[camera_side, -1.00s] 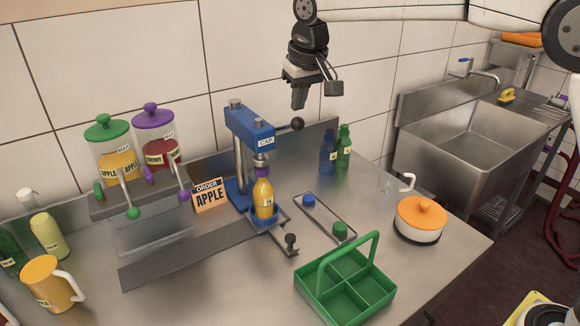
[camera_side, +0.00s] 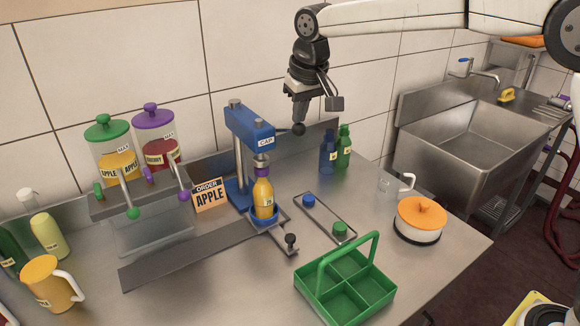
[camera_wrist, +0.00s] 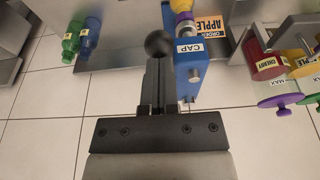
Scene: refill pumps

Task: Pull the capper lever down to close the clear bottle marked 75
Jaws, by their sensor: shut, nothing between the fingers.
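The blue capper (camera_side: 250,130), marked CAP, stands at the back of the steel counter. Its lever ends in a black ball knob (camera_side: 299,129), sticking out to the right; the knob also shows in the wrist view (camera_wrist: 158,44). A clear bottle (camera_side: 264,198) with yellow-orange contents and a purple top stands upright in the holder under the press head. Its label is too small to read. My gripper (camera_side: 299,119) is shut and empty, its fingertips right at the top of the knob, apparently touching it. The fingertips also show in the wrist view (camera_wrist: 156,65).
An order sign reading APPLE (camera_side: 209,196) and two juice dispensers (camera_side: 118,165) stand left of the capper. Blue and green bottles (camera_side: 343,148) stand to its right. A green divided carrier (camera_side: 345,285) and a white pot with orange lid (camera_side: 419,220) stand in front.

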